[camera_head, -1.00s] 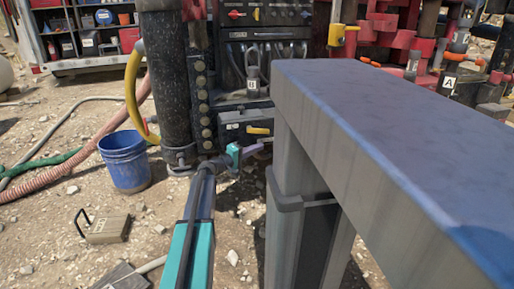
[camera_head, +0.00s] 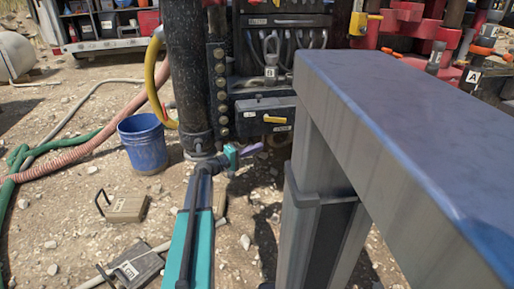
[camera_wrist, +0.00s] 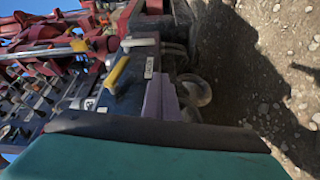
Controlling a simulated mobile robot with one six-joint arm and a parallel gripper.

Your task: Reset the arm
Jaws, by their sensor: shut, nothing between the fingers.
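My teal and dark arm reaches forward from the bottom of the head view. My gripper (camera_head: 250,150) is at its far end, with purple fingers pointing right, in front of the machine's base. The fingers are small there and look closed with nothing held. In the wrist view a purple finger (camera_wrist: 160,100) shows past the dark and teal wrist body, with nothing seen in its grip.
A grey steel beam (camera_head: 400,130) on a post fills the right side, close to my arm. The black control panel (camera_head: 285,55) stands behind.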

